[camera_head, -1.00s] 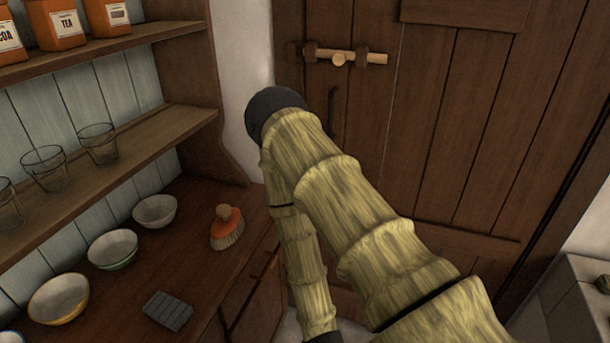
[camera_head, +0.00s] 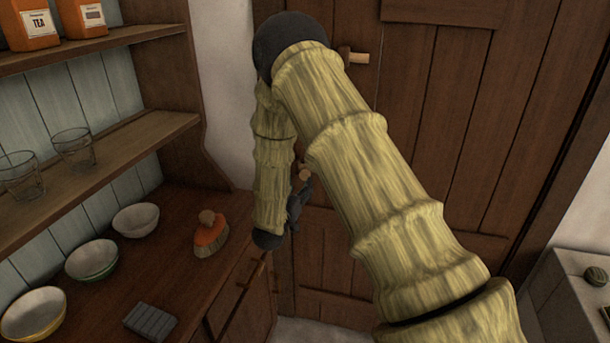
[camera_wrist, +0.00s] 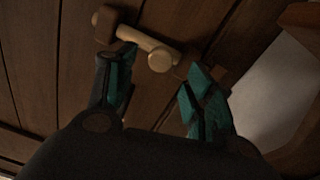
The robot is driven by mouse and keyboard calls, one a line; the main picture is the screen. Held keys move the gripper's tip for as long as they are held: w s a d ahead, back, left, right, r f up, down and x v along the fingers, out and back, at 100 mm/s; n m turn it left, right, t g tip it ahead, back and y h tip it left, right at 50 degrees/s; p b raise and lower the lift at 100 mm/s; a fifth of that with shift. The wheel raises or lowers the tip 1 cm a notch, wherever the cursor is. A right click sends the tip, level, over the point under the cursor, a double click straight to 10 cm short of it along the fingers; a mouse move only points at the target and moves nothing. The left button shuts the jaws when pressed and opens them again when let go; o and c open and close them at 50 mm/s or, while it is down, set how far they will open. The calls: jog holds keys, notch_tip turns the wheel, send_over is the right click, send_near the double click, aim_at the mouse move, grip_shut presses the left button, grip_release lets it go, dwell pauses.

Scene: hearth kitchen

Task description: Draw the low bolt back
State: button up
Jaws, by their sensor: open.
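The low bolt is a pale wooden rod with a round knob (camera_wrist: 160,62), held in dark wooden brackets on the plank door. In the wrist view it runs aslant across the top, its knob just beyond the gap between my fingertips. My gripper (camera_wrist: 162,72) is open, with one teal finger on each side of the knob; whether either touches it I cannot tell. In the head view my gripper (camera_head: 301,192) is a dark shape low by the door, mostly behind my arm. A small pale piece of the low bolt (camera_head: 303,174) shows above it.
A higher bolt (camera_head: 355,57) on the door (camera_head: 470,130) is partly hidden by my arm. A pale stone ledge (camera_head: 570,290) stands at right.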

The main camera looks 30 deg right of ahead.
aim_at(304, 177)
jog(key=p+x, duration=0.2)
jog(key=x, duration=0.5)
jog(key=shift+w+d, duration=0.3)
grip_shut()
